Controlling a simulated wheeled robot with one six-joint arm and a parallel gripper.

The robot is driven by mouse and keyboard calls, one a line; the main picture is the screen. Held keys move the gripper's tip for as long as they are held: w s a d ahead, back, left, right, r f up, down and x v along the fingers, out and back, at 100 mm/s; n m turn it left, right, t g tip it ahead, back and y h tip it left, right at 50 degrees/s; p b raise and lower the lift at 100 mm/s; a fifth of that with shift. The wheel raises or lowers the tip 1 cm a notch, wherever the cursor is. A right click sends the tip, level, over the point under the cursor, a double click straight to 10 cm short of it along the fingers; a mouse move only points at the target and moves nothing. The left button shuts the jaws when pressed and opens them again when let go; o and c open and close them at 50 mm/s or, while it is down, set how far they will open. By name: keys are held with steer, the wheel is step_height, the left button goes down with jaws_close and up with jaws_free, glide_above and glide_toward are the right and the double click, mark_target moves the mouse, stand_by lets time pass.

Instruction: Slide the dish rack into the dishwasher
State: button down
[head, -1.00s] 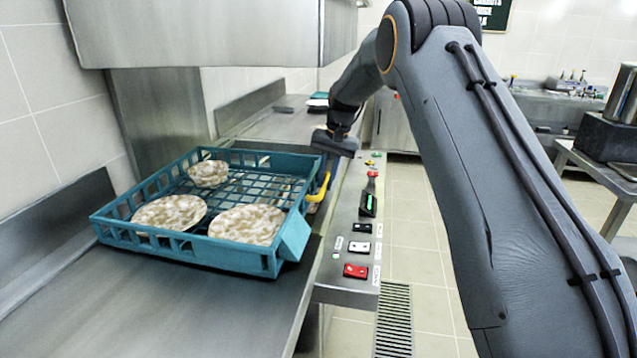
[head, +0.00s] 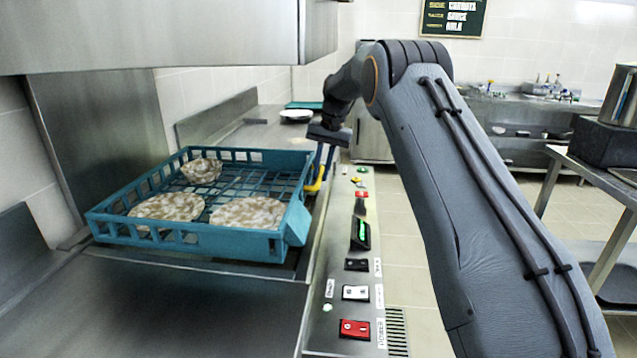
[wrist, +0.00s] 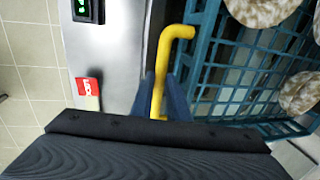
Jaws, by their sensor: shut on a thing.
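The teal dish rack (head: 280,245) lies flat on the steel table, holding a patterned bowl (head: 201,170) and two patterned plates (head: 168,207). Its yellow handle (head: 317,185) is on the right side. My gripper (head: 321,172) reaches down to this handle. In the wrist view, the blue fingers of my gripper (wrist: 164,95) are shut on the yellow handle (wrist: 163,60), beside the rack's lattice (wrist: 235,70). The dishwasher's raised steel hood (head: 150,35) hangs above the rack, with a gap between them. The handle's lower end is partly hidden by the fingers.
A control panel (head: 340,270) with switches and a green display runs along the table's right edge. A steel wall panel (head: 105,130) stands behind the rack. A white plate (head: 297,115) lies on the far counter.

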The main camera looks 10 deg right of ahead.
mark_target(322, 170)
steer(key=w+b, duration=0.1)
steer(key=w+d+b, duration=0.1)
steer(key=w+b, duration=0.1)
steer(key=shift+w+f, duration=0.1)
steer(key=shift+w, duration=0.2)
steer(key=shift+w+d+b, duration=0.1)
steer(key=shift+w+b, duration=0.15)
steer(key=shift+b, duration=0.1)
steer(key=c, duration=1.7)
jaws_free()
steer(key=shift+d+r, duration=0.1)
steer(key=shift+r, duration=0.1)
steer(key=r+p, duration=0.1)
steer(key=r, duration=0.1)
steer(key=d+r, duration=0.1)
steer(key=r, duration=0.1)
steer(key=r+p, duration=0.1)
steer(key=r, duration=0.2)
steer(key=shift+s+d+r+p, duration=0.1)
steer(key=shift+s+d+p, duration=0.05)
steer(key=shift+s+p, duration=0.15)
